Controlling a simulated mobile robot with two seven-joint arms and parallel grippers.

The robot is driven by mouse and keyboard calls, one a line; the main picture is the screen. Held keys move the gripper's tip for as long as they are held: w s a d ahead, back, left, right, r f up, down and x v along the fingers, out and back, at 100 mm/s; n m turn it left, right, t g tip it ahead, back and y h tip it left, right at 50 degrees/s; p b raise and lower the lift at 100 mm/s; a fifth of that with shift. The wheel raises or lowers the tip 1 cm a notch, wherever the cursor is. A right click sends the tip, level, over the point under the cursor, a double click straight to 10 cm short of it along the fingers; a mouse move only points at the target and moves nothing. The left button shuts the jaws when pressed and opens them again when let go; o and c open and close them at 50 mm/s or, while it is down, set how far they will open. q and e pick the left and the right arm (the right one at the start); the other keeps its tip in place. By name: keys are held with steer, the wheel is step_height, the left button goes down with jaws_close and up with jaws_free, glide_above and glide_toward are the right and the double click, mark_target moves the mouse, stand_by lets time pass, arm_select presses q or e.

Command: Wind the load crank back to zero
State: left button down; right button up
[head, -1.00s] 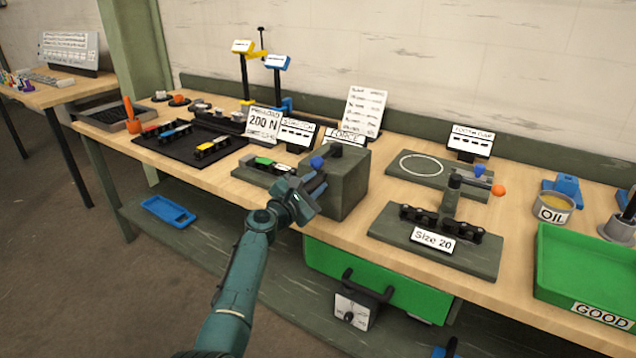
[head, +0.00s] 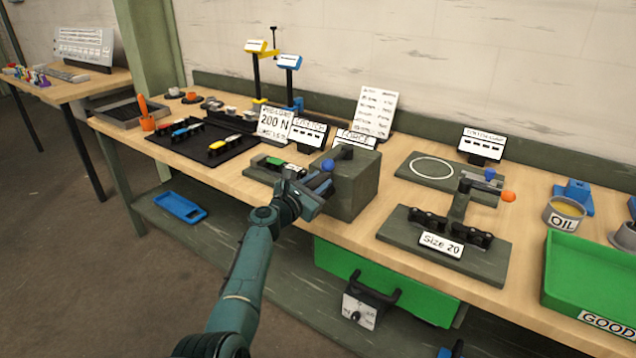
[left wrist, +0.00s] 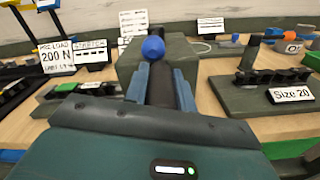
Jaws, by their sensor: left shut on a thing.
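The load crank shows as a blue ball knob (head: 328,166) at the front of a grey-green block (head: 362,188) on the bench. My left gripper (head: 318,187) is at the block's front left, shut on the crank handle just below the knob. In the left wrist view the blue knob (left wrist: 153,48) stands above the fingers, in front of the block. The fingers hide most of the handle, and the crank's angle is hard to tell. The force sign (head: 356,139) stands behind the block, and its reading is not legible. My right gripper is out of view.
A chain fixture with a green piece (head: 272,163) sits left of the block. The Size 20 stand (head: 455,250) and a green GOOD tray (head: 590,275) are to the right. A 200 N preload sign (head: 272,121) stands behind. Bare bench lies between block and stand.

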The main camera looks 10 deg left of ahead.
arm_select(q)
steer(key=c, duration=1.2)
jaws_free()
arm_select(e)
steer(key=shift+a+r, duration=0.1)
arm_select(q)
steer(key=shift+o, duration=0.2)
steer(key=shift+s+a, duration=0.15)
steer(key=shift+s, duration=0.15)
steer(key=p+v, duration=0.2)
steer(key=v, duration=1)
steer(key=shift+s, duration=0.25)
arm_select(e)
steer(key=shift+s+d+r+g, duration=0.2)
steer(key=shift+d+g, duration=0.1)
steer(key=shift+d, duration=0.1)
arm_select(q)
steer(key=shift+a, duration=0.1)
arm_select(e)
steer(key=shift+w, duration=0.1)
